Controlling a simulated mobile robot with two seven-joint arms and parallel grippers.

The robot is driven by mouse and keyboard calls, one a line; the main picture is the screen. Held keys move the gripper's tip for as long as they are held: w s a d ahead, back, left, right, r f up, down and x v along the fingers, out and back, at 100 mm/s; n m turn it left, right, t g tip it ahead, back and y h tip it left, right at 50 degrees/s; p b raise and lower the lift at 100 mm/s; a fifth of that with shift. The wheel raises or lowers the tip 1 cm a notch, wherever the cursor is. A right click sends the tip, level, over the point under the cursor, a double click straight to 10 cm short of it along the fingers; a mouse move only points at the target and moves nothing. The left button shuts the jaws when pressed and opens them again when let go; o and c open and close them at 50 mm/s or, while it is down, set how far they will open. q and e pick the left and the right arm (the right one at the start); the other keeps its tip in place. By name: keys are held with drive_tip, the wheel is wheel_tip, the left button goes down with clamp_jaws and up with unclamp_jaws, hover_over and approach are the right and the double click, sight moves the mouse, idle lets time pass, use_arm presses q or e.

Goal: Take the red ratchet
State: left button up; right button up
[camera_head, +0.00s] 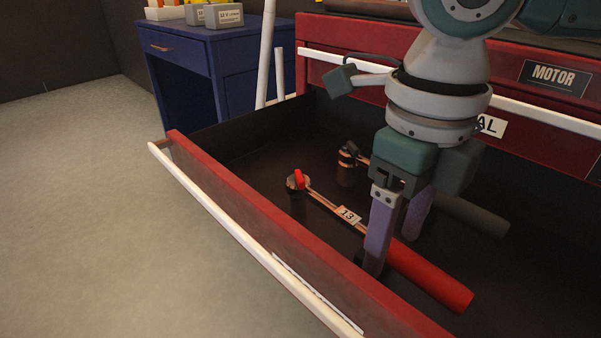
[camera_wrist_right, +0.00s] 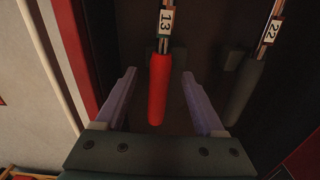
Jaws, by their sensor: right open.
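The red ratchet (camera_head: 435,279) lies in the open drawer, with a copper-coloured shaft, a "13" label and a round head at its far end. Its red handle also shows in the right wrist view (camera_wrist_right: 158,92), between the two fingers. My right gripper (camera_head: 393,248) is open and points down into the drawer, its purple fingers on either side of the handle. In the right wrist view the gripper (camera_wrist_right: 158,78) shows a gap on both sides of the handle. Whether the fingers touch it is unclear. My left gripper is not in view.
A second ratchet with a dark handle (camera_head: 473,214) and a "22" label lies beside it, partly hidden by my arm. The drawer's red front wall (camera_head: 250,210) runs close to the gripper. A blue cabinet (camera_head: 210,55) stands at the back left.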

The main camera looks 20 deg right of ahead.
clamp_jaws()
idle(0.4)
idle(0.9)
